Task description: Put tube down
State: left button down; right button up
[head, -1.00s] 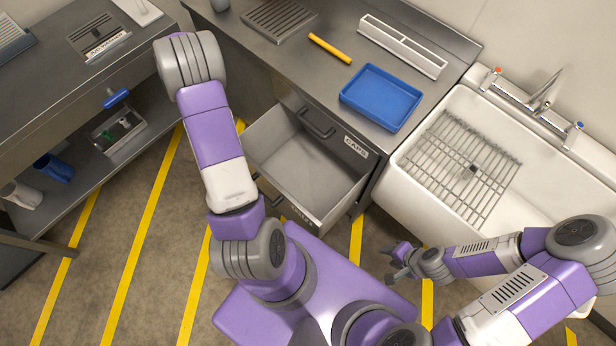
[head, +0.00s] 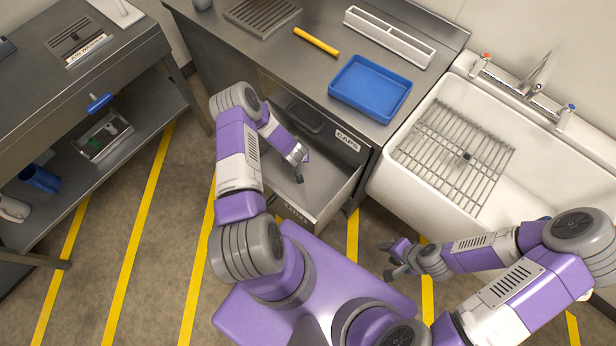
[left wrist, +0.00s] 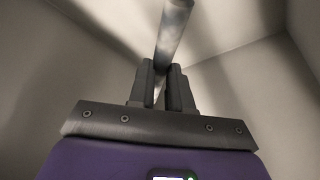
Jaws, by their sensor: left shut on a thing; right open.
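My left gripper (head: 300,176) reaches down into the open drawer (head: 334,190). In the left wrist view the left gripper (left wrist: 160,78) is shut on a grey, metallic-looking tube (left wrist: 174,30), which runs up out of the frame between the fingers. Pale walls like the drawer's inside surround it there. In the head view I cannot make out the tube, and whether it touches the drawer floor is unclear. My right gripper (head: 389,260) is open and empty, in front of the sink.
The counter above the drawer holds a yellow stick (head: 316,42), a blue tray (head: 371,88) and a white divided rack (head: 390,37). A sink (head: 385,172) with a wire grid stands right.

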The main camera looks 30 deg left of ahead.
pick_arm(q)
jog(key=shift+n, duration=0.5)
jog(key=d+f+b, duration=0.1)
jog(key=f, duration=0.2)
jog(key=d+f+b, duration=0.1)
jog(key=f, duration=0.2)
jog(key=d+f+b, duration=0.1)
jog(key=f, duration=0.3)
jog(key=shift+s+d, duration=0.15)
jog(key=shift+s, duration=0.2)
notch_tip(320, 180, down, 4)
jog(key=shift+f+b, duration=0.1)
jog(key=shift+b, duration=0.85)
jog(key=c, duration=1.5)
grip_release()
jog(key=o, duration=0.4)
jog(key=shift+o, duration=0.2)
